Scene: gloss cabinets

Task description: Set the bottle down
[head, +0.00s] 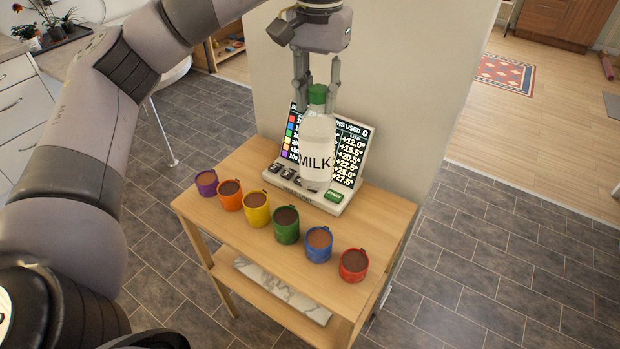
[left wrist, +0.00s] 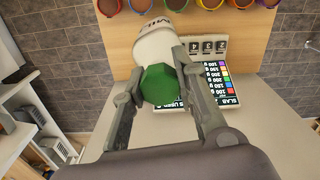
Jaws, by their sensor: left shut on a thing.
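The milk bottle (head: 317,150) is white with a green cap and a "MILK" label. It hangs upright in my left gripper (head: 318,88), whose fingers are shut on it around the cap. In the head view the bottle is in front of the display device on the small wooden table (head: 240,165); I cannot tell whether its base touches anything. In the left wrist view the green cap (left wrist: 159,85) is between the fingers (left wrist: 160,95), and the white body (left wrist: 153,45) points toward the mugs. My right gripper is not in view.
Several coloured mugs with brown contents stand in a row along the table's front, from a purple mug (head: 207,183) to a red mug (head: 353,265). The display device (head: 349,160) with keys stands behind them. A marble slab (head: 280,290) lies on the lower shelf. A wall stands behind.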

